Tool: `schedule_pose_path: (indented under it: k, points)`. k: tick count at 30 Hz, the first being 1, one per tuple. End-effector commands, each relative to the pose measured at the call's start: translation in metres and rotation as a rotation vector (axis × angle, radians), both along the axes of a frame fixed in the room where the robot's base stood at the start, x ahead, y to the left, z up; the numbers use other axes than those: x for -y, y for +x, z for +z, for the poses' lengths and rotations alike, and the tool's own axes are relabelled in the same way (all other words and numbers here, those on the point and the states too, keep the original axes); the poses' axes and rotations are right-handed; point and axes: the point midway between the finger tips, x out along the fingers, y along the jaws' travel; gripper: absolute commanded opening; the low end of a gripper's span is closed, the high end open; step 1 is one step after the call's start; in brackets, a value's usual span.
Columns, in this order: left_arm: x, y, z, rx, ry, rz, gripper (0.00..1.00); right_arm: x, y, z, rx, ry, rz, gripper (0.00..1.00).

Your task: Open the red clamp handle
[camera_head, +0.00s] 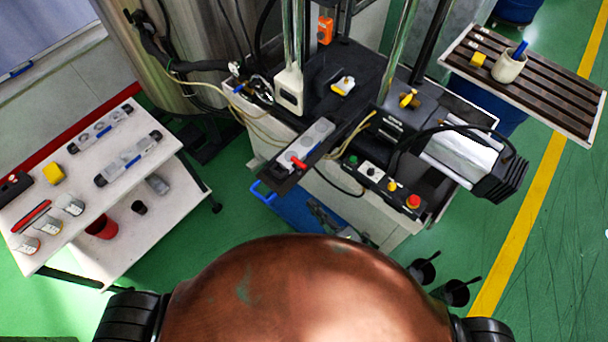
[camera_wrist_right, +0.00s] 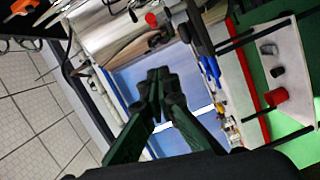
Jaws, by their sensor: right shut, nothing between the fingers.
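The red clamp handle (camera_head: 298,162) sits on a long grey mould (camera_head: 318,136) in the head view. The mould lies on a dark plate at the front of the machine. I cannot tell from this view whether the clamp is open or shut. My right gripper (camera_wrist_right: 160,77) shows in the right wrist view with its dark fingers together and nothing between them. A small red round part (camera_wrist_right: 152,19) lies beyond the fingertips, apart from them; I cannot tell if it belongs to the clamp. I cannot make out my left gripper in either view.
A white two-level cart (camera_head: 75,222) at left holds two more grey moulds, cups and a yellow block. A control panel with a red button (camera_head: 413,202) is right of the mould. A slatted table (camera_head: 550,85) stands at upper right.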

Motion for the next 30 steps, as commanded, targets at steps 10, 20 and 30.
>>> schedule_pose_path:
  k: [10,20,30]
  points:
    - [0.000,0.000,0.001,0.000,0.000,0.000,0.28,-0.001,0.002,0.000,-0.001,0.001,-0.001,0.00]
    - [0.000,0.001,0.013,0.002,0.000,0.000,0.28,-0.033,0.041,0.000,0.001,0.002,-0.001,0.00]
    - [0.000,0.001,0.016,0.002,0.000,0.000,0.28,-0.055,0.090,-0.009,-0.001,-0.001,-0.003,0.00]
